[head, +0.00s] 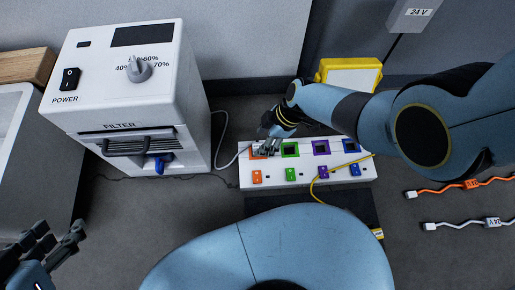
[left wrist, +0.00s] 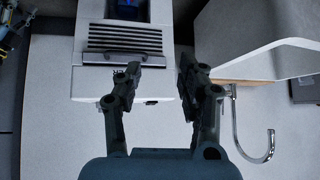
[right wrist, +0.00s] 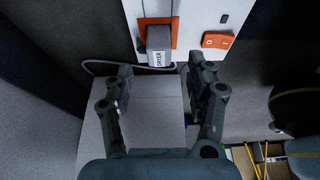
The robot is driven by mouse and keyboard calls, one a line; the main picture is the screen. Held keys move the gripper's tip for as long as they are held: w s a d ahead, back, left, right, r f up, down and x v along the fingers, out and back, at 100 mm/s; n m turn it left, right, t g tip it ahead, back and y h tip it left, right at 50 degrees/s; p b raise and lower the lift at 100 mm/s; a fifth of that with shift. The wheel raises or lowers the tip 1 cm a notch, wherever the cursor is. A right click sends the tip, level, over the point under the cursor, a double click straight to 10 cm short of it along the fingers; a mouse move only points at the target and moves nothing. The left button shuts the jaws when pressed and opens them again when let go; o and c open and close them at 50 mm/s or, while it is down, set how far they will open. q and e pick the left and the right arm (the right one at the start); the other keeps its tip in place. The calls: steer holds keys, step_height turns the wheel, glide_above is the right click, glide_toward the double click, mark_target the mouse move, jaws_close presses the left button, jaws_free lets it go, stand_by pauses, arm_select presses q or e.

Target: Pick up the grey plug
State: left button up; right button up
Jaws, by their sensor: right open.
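The grey plug (right wrist: 159,46) with a dark-lettered label sits in the orange-framed socket (right wrist: 143,25) of the white power strip (head: 310,181). My right gripper (right wrist: 160,76) is open, with its fingers on either side just short of the plug and nothing between the tips. In the head view my right gripper (head: 270,143) is over the strip's left end and mostly hides the plug. My left gripper (left wrist: 155,70) is open and empty. In the head view my left gripper (head: 55,245) is at the lower left, away from the strip.
An orange switch (right wrist: 217,40) is beside the socket. Green, purple and blue sockets follow along the strip, and a yellow cable (head: 320,182) crosses it. A white filter box (head: 130,95) stands to the left. Orange (head: 445,189) and white (head: 465,224) cables lie at the right.

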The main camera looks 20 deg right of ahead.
mark_target(258, 146)
steer(key=shift+b+x, duration=0.55)
steer(key=shift+x, duration=0.25)
steer(key=shift+s+a+f+b, duration=0.1)
steer(key=shift+f+b, duration=0.45)
steer(key=shift+f, duration=0.2)
steer(key=shift+b+x, duration=0.75)
steer(key=shift+x, duration=0.2)
steer(key=c, duration=0.7)
jaws_close()
arm_select(q)
steer(key=w+r+t, duration=0.1)
steer(key=t, duration=0.1)
steer(key=w+r+t, duration=0.1)
steer(key=t, duration=0.1)
steer(key=w+r+t, duration=0.1)
steer(key=t, duration=0.1)
steer(key=shift+w+d+r+m+t+h, duration=0.1)
steer(key=shift+d+r+m+t+h, duration=0.2)
steer(key=shift+d+h, duration=0.1)
steer(key=shift+f, duration=0.1)
arm_select(e)
steer(key=shift+r, duration=0.15)
